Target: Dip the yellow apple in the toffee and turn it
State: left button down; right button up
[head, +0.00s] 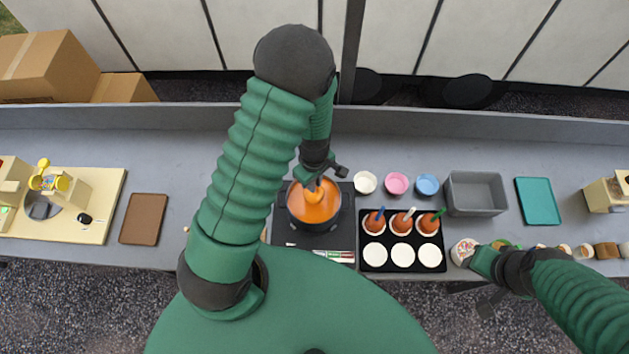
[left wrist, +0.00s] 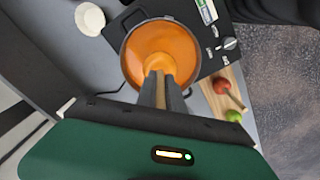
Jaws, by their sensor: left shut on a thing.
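The pot of orange toffee (head: 324,214) stands on a black hob, and it also shows in the left wrist view (left wrist: 133,68). My left gripper (head: 314,184) points down over the pot; in the left wrist view its fingers (left wrist: 160,92) are shut on a stick. The yellow apple (left wrist: 158,63) is at the fingertips, in the toffee and coloured orange like it; how deep it sits is hard to tell. It shows as a small lump in the head view (head: 313,195). My right gripper (head: 484,262) is low beside a bowl of sprinkles (head: 464,250); its jaws are unclear.
A black tray (head: 402,239) right of the hob (head: 343,225) holds three dark coated apples (head: 402,223) and white discs. Small bowls (head: 396,183) and a grey bin (head: 475,207) stand behind. A red apple (left wrist: 221,85) and a green apple (left wrist: 233,116) lie on a wooden board.

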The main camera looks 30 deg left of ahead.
pick_arm(q)
notch_tip(320, 180, up, 5)
jog(key=p, duration=0.3)
jog(key=shift+f, duration=0.2)
jog(key=shift+r, duration=0.7)
jog(key=shift+f, duration=0.1)
